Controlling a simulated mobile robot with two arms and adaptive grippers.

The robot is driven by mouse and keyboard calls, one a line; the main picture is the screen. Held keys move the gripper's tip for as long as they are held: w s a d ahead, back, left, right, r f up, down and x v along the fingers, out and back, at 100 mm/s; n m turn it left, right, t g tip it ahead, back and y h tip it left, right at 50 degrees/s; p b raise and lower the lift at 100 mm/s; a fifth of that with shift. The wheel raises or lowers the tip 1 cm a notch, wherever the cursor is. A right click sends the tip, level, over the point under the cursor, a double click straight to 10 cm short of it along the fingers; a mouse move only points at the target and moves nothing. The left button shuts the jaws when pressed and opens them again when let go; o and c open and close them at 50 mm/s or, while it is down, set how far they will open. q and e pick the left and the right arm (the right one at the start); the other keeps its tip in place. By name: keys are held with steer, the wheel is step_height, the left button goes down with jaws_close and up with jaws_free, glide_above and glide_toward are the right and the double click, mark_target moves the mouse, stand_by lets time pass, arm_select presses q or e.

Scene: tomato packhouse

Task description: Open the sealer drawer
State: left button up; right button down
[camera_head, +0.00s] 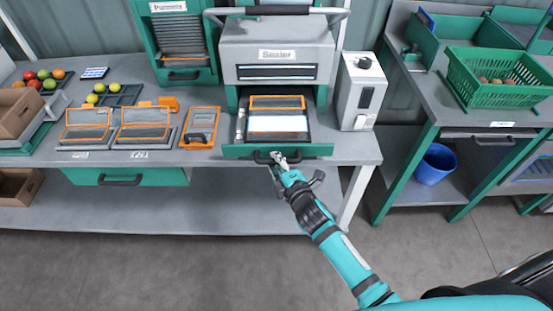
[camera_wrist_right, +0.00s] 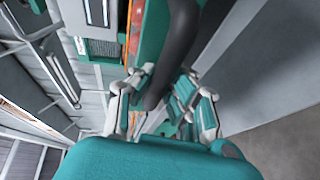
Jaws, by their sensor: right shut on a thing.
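The grey sealer (camera_head: 275,45) stands at the back of the bench, labelled "Sealer". Its drawer (camera_head: 318,150) has a green front and a dark handle, and it is pulled out toward me. Inside the drawer lies an orange-framed item with a white part (camera_head: 278,123). My right gripper (camera_head: 280,160) is at the middle of the drawer front, shut on the handle. In the right wrist view the dark handle (camera_wrist_right: 182,45) passes between the fingers of my right gripper (camera_wrist_right: 163,92). My left gripper does not show.
A white box with a knob (camera_head: 359,92) stands right of the drawer. Orange-framed trays (camera_head: 88,127) and an orange device (camera_head: 201,127) lie to the left. A green crate (camera_head: 500,100) sits on the right table, with a blue bucket (camera_head: 436,165) below. Floor in front is clear.

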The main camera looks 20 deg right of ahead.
steer(key=shift+r, duration=0.1)
steer(key=c, duration=1.2)
jaws_free()
steer(key=shift+c, duration=0.2)
steer(key=v, duration=1.2)
